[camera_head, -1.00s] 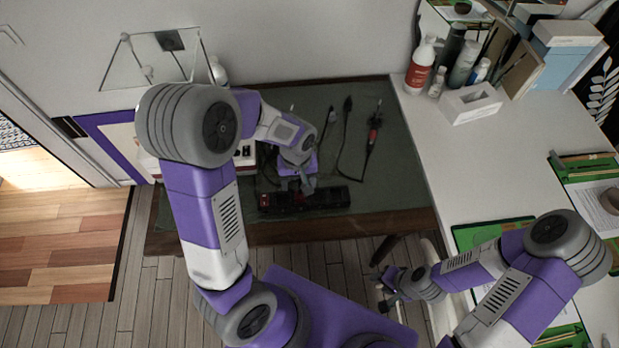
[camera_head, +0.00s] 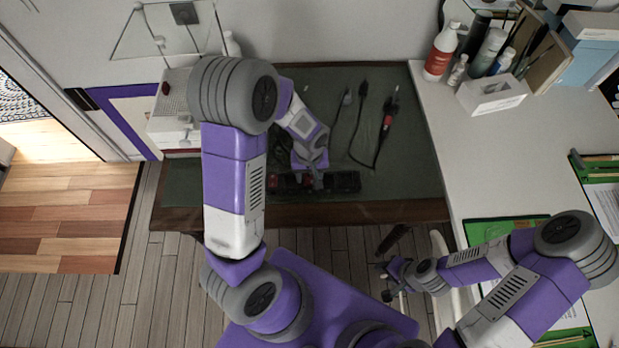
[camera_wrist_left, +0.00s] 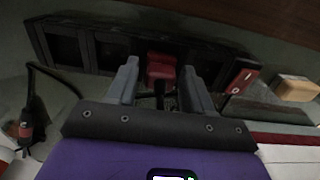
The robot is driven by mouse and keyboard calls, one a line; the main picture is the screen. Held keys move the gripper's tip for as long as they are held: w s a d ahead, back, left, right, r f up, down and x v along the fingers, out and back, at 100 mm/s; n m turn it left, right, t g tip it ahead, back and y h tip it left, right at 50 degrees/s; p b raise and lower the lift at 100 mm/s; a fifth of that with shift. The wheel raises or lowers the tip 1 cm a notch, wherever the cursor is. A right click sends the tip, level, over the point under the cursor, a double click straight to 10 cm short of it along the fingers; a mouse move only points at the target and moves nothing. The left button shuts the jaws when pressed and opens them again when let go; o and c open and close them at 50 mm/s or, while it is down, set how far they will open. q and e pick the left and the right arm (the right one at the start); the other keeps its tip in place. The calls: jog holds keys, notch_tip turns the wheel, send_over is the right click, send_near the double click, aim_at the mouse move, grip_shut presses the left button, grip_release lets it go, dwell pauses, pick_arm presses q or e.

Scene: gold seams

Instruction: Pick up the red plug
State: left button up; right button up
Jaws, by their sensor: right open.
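A red plug (camera_wrist_left: 161,69) sits in a black power strip (camera_wrist_left: 75,47) in the left wrist view. The strip (camera_head: 346,182) lies along the front of the dark green mat in the head view. My left gripper (camera_wrist_left: 160,90) is open, with one finger on each side of the plug. Gaps show between the fingers and the plug. In the head view, my left gripper (camera_head: 314,182) is over the strip and partly hides it. My right gripper (camera_head: 388,282) is open and empty, away from the strip beyond the table's front edge.
A red switch (camera_wrist_left: 240,76) and a tan block (camera_wrist_left: 296,88) are right of the plug in the wrist view. Dark cables and a red-and-black tool (camera_head: 387,118) lie on the mat (camera_head: 420,150). A white counter (camera_head: 530,160) with bottles stands at the right.

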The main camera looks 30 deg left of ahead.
pick_arm(q)
grip_shut()
notch_tip(320, 180, up, 10)
jog(key=p, duration=0.3)
notch_tip(320, 180, up, 5)
jog(key=p, duration=0.4)
send_over(309, 175)
dwell(0.6)
